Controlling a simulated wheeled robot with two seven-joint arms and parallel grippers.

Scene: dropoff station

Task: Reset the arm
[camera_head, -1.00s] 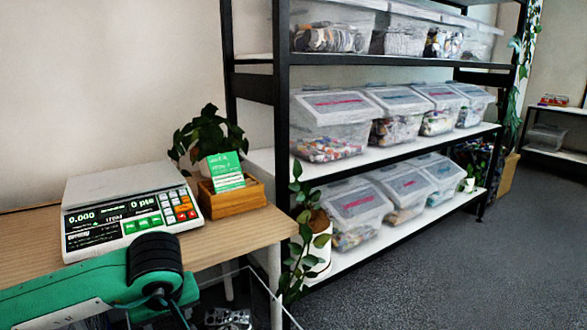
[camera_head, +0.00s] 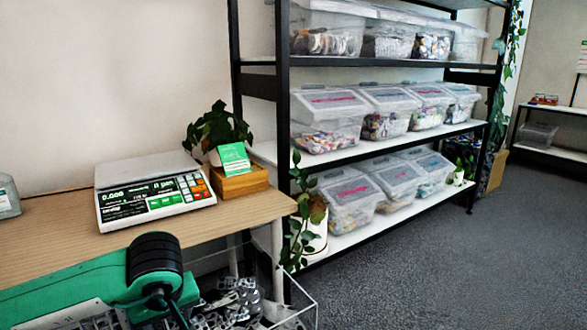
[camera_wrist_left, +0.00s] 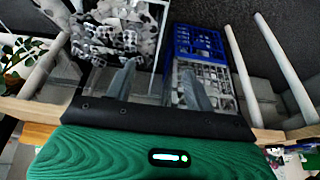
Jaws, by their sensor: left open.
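My left arm (camera_head: 130,285) comes in from the lower left of the head view, green with a black joint, in front of the table edge. Its gripper is out of that view. In the left wrist view my left gripper (camera_wrist_left: 160,88) is open, with two grey fingers apart and nothing seen between them. Beyond the fingers are a clear bin of grey and white pieces (camera_wrist_left: 118,28) and a blue crate (camera_wrist_left: 200,42). I cannot tell how far the fingers are from them. My right gripper is in neither view.
A wooden table (camera_head: 60,240) carries a scale (camera_head: 150,190) and a wooden card box (camera_head: 240,181). A clear bin of metal-like pieces (camera_head: 235,300) is below its edge. A shelf rack (camera_head: 345,235) holds clear bins. Grey floor (camera_head: 450,270) at right is free.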

